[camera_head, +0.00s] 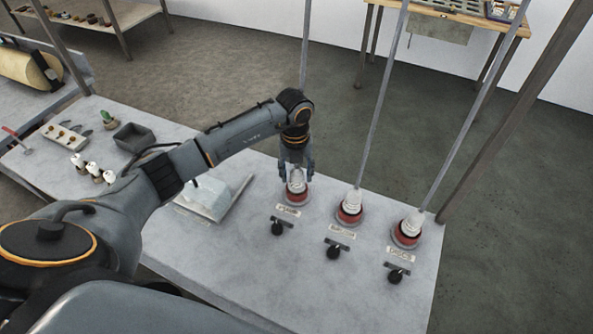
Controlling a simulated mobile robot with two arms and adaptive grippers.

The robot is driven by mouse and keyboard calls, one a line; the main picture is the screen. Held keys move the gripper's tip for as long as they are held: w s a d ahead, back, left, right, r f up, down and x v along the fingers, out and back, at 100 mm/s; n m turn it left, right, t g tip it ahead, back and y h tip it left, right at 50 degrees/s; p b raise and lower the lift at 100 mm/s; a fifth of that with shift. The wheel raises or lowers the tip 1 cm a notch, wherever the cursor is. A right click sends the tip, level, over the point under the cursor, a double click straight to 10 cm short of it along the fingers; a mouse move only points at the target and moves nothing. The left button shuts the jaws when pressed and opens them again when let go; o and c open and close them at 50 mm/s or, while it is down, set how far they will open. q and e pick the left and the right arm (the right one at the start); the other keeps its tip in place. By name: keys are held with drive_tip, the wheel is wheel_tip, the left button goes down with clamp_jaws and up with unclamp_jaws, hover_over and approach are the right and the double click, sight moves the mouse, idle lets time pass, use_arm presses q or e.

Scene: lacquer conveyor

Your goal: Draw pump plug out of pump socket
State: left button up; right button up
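Three white ribbed plugs sit in red round sockets on the grey table, each with a grey line rising from it. They are the left plug (297,184) in its socket (297,197), the middle plug (353,200) in its socket (349,215), and the right plug (412,222) in its socket (406,238). The labels are too small to read, so I cannot tell which is the pump's. My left gripper (296,173) points down over the left plug, fingers on either side of its top. Whether they grip it is unclear. My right gripper is not in view.
Black knobs stand in front of the sockets: left (278,228), middle (334,251), right (395,276). A pale block (207,196), a dark bin (138,137) and small white items (92,168) are on the table's left. The front right tabletop is clear.

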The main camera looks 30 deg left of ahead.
use_arm(q)
clamp_jaws()
drive_tip(key=shift+r+p, duration=2.1)
drive_tip(key=shift+r, duration=0.9)
drive_tip(key=shift+r+p, duration=1)
drive_tip(key=shift+r, duration=0.55)
